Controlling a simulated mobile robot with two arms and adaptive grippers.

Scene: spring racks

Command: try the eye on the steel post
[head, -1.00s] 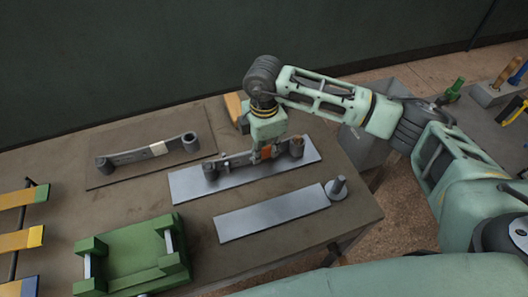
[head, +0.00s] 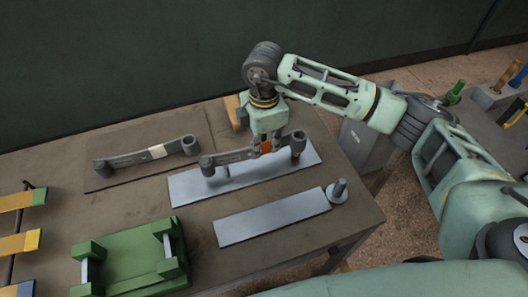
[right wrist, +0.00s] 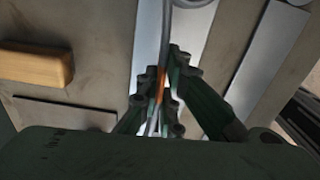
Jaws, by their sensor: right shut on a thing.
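My right gripper (head: 265,145) is shut on a dark grey leaf spring (head: 232,157) at its orange band. The spring has a rolled eye at each end. It hangs level, a little above a pale steel plate (head: 185,188). In the right wrist view the fingers (right wrist: 163,100) close around the orange-banded spring (right wrist: 163,70). The steel post (head: 340,188) stands upright on a round base at the right end of a second steel strip (head: 270,217), apart from the spring, nearer the front. My left gripper is out of view.
A second leaf spring (head: 148,153) with a white band lies on a dark mat (head: 115,140) at the back left. A green fixture (head: 125,250) stands front left, beside a rack of coloured bars (head: 18,243). A wooden block (head: 233,110) lies behind my gripper.

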